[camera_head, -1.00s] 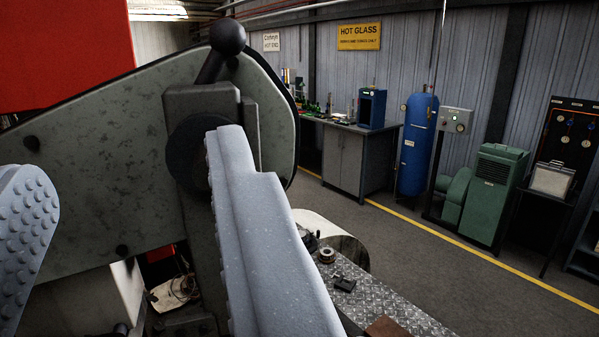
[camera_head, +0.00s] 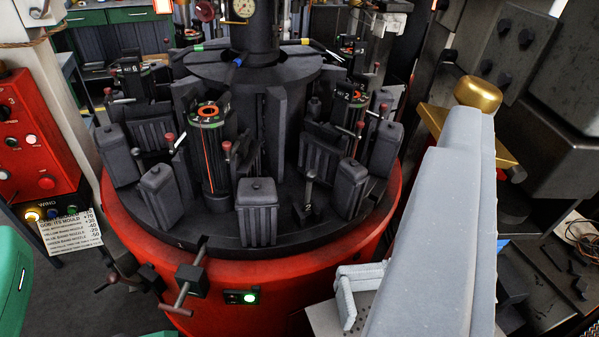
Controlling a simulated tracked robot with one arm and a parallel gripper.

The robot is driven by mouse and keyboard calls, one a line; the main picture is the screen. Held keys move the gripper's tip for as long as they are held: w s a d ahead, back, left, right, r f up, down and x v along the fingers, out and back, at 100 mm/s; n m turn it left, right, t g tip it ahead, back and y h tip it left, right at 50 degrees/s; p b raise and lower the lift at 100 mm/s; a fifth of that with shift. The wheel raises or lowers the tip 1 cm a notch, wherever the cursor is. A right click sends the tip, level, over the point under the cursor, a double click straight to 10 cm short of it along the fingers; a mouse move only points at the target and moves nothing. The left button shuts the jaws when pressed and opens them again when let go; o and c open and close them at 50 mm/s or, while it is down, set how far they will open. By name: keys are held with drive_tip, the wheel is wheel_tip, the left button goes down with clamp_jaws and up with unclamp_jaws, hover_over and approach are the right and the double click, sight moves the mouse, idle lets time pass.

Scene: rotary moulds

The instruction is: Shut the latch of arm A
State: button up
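No marking "A" is readable, and I cannot tell which part is the latch of arm A. A black rotary table (camera_head: 215,232) on a red round base carries several dark moulds and upright posts. One numbered post (camera_head: 209,150) has an orange ring on top. Levers with red knobs stand beside the posts. A dark clamp with a crossbar handle (camera_head: 186,282) sits at the table's front rim.
A brass knob (camera_head: 478,93) on a yellowish plate stands behind the finger's tip. Dark machinery is at the far right. A light grey bracket-like piece (camera_head: 352,290) is just left of the finger. A red control box (camera_head: 38,135) stands at the left.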

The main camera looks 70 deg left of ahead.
sight(484, 84)
drive_tip(key=shift+g+y, duration=0.3)
drive_tip(key=shift+g, duration=0.1)
drive_tip(key=x, duration=0.4)
drive_tip(key=f+x, duration=0.1)
drive_tip(key=x, duration=0.3)
drive_tip(key=f+p+x, duration=0.1)
drive_tip(key=x, duration=0.3)
drive_tip(key=shift+s+a+f, duration=0.1)
drive_tip(key=shift+s+a, duration=0.1)
drive_tip(key=shift+a, duration=0.2)
drive_tip(key=shift+a, duration=0.1)
clamp_jaws()
